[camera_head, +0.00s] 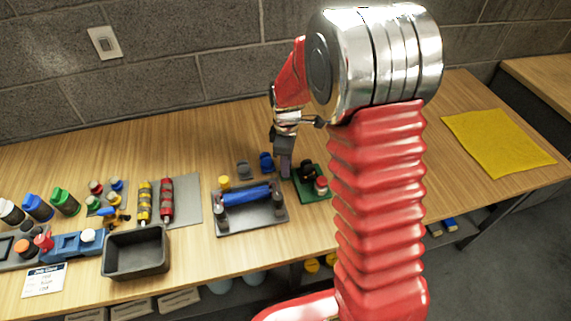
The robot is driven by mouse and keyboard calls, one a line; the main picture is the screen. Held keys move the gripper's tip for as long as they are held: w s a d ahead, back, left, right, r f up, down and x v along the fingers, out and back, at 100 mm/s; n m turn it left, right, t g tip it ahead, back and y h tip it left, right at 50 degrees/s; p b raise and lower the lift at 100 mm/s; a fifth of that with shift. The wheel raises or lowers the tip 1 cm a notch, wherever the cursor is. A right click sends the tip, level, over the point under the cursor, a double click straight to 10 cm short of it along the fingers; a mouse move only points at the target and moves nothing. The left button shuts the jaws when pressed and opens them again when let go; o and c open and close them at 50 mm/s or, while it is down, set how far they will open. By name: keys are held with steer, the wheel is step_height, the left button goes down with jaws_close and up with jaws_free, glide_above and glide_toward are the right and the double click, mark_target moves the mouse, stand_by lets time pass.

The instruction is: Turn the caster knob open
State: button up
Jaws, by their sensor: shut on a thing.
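My gripper (285,166) points down over the back middle of the bench. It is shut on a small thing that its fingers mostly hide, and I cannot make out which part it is. A small blue piece (266,161) stands just left of the fingers. A green plate (314,195) lies just right of them, with a black knob (307,171) and a red and white knob (321,186) on it. No part can be told for certain as the caster knob at this size.
A grey tray (262,228) with a blue cylinder (246,194) sits in front of my gripper. A black bin (136,254) and several bottles stand to the left. A yellow cloth (497,142) lies at the right, with bare wood around it. A block wall is behind.

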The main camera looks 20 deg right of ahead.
steer(key=o, duration=1.1)
steer(key=shift+c, duration=0.2)
step_height(320, 180, up, 14)
steer(key=shift+f, duration=0.1)
